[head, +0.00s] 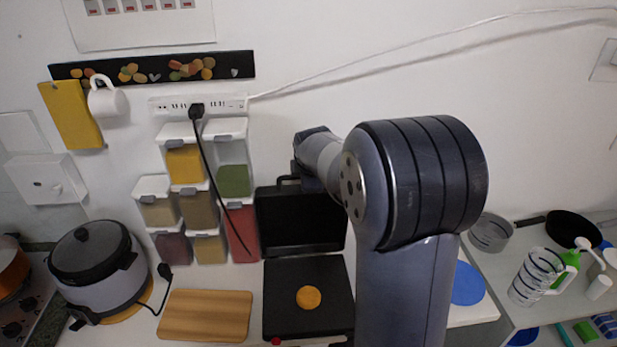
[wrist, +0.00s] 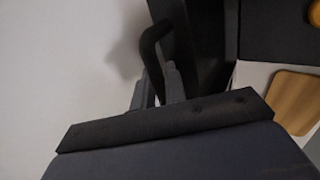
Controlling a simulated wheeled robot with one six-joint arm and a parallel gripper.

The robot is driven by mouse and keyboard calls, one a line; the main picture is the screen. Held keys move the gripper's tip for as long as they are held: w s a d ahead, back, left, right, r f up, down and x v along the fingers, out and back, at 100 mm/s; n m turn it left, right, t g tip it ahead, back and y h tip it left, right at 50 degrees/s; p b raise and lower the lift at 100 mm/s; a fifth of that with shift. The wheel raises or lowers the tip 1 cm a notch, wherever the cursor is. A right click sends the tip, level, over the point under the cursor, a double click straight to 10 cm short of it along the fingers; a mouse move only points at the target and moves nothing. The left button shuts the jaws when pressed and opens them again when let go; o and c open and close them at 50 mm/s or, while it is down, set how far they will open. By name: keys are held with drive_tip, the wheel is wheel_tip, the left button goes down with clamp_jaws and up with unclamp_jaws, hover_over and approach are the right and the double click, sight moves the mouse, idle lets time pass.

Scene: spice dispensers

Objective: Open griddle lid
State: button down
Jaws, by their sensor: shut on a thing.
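The black griddle's base (head: 278,280) lies flat on the counter, with a round orange-brown patty (head: 308,297) on its plate. Its black lid (head: 290,230) stands raised, close to upright, at the back of the base near the wall. My arm covers part of the lid's right side in the head view. In the wrist view, the lid's curved black handle (wrist: 150,48) sits at the fingertips of my gripper (wrist: 156,90), which is shut on it. The lid (wrist: 205,45) also shows there beside the handle. In the head view the gripper is mostly hidden by my arm.
A wooden board (head: 205,315) and a rice cooker (head: 98,265) stand to the left. Stacked spice dispensers (head: 200,215) stand directly left of the lid. A black cord (head: 215,180) hangs in front of them. A blue disc (head: 467,284) lies to the right.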

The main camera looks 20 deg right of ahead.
drive_tip(key=c, duration=1.8)
unclamp_jaws()
drive_tip(key=shift+c, duration=0.2)
drive_tip(key=shift+s+r, duration=0.1)
drive_tip(key=shift+r, duration=0.05)
drive_tip(key=b+v, duration=0.2)
drive_tip(key=v, duration=0.8)
drive_tip(key=shift+r, duration=0.25)
drive_tip(key=shift+s, duration=0.1)
drive_tip(key=p+x, duration=0.2)
drive_tip(key=x, duration=0.8)
drive_tip(key=shift+f, duration=0.35)
